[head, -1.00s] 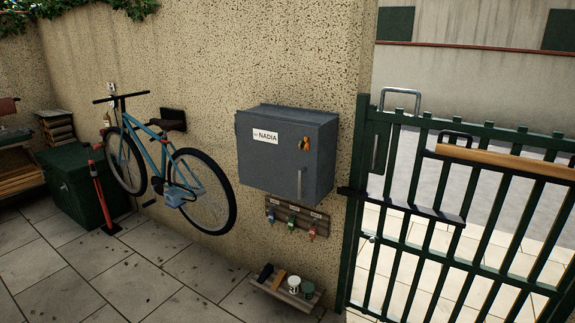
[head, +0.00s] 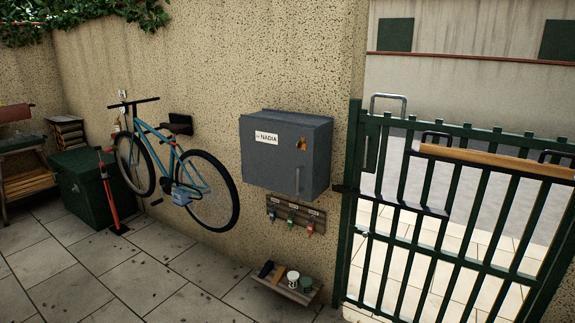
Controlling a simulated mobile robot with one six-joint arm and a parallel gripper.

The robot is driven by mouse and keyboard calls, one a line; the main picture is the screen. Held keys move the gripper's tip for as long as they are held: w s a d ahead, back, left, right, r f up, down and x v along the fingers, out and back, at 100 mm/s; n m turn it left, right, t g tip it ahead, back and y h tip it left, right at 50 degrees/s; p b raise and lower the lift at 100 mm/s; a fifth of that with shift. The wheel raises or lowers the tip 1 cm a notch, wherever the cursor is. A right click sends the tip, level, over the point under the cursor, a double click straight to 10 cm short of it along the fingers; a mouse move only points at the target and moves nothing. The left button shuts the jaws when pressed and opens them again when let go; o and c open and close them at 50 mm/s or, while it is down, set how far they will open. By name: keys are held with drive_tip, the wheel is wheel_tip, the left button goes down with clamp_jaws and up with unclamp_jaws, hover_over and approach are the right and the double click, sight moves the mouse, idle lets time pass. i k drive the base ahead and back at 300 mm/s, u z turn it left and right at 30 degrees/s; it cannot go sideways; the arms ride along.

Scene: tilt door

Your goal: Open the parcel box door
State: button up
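The grey parcel box (head: 268,165) is mounted on the speckled wall, left of the green gate. Its front door carries a white NADIA label (head: 266,138), a small orange-brown sticker (head: 301,144) at the upper right and a vertical handle (head: 298,181) at the lower right. The door looks shut. My gripper is not in view.
A key rack (head: 295,215) and a low wooden shelf (head: 285,285) sit below the box. The green gate (head: 440,205) stands right. Paving (head: 160,270) in front is clear.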

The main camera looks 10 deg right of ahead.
sight(271, 161)
drive_tip(key=k, duration=0.35)
drive_tip(key=u, duration=0.15)
drive_tip(key=i, duration=0.95)
drive_tip(key=z, duration=1.1)
drive_tip(key=k, duration=0.15)
drive_tip(key=u, duration=3)
